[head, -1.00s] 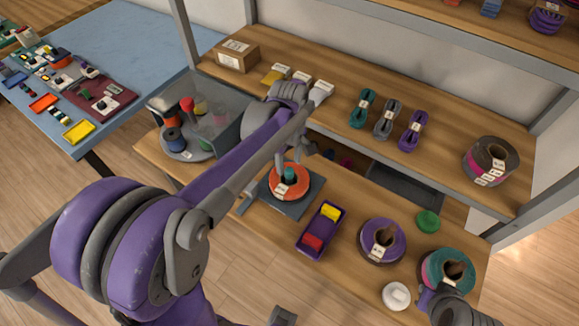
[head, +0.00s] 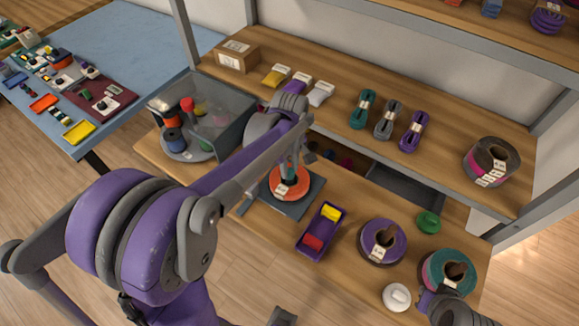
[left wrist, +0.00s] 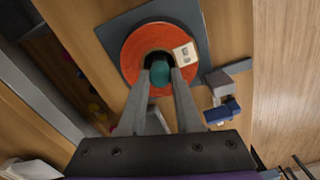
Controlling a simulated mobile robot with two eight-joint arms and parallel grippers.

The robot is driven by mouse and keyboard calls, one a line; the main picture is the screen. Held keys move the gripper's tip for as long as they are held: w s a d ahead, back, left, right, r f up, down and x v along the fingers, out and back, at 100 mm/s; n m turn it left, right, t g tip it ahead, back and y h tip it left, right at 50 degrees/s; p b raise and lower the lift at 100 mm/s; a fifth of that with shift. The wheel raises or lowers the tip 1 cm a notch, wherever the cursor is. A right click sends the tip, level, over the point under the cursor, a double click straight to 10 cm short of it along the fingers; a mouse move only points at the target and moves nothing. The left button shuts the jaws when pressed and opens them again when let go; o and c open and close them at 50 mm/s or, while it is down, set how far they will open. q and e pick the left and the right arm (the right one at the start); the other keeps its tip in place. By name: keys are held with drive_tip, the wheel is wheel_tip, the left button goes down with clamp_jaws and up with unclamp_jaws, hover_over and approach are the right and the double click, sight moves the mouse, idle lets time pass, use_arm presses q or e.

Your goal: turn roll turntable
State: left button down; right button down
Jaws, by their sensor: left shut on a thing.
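An orange roll (head: 291,188) with a white label lies on a dark grey square base (head: 313,197) on the bench. In the left wrist view the roll (left wrist: 132,55) surrounds a teal knob (left wrist: 160,74) at its centre. My left gripper (head: 289,167) reaches down from above to the roll's middle. Its two fingers (left wrist: 160,72) are shut on the teal knob, one on each side. The fingers and arm partly hide the knob in the head view. Part of my right arm shows at the lower right, beside a teal roll; its jaws cannot be made out.
A purple roll (head: 383,242), a teal roll (head: 448,270) and a white round piece (head: 396,297) lie further right. A clear-covered spool stand (head: 183,152) is to the left. A raised shelf (head: 440,165) runs behind.

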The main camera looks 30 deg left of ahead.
use_arm(q)
drive_tip(key=shift+m, duration=0.5)
use_arm(e)
drive_tip(key=shift+f, duration=0.15)
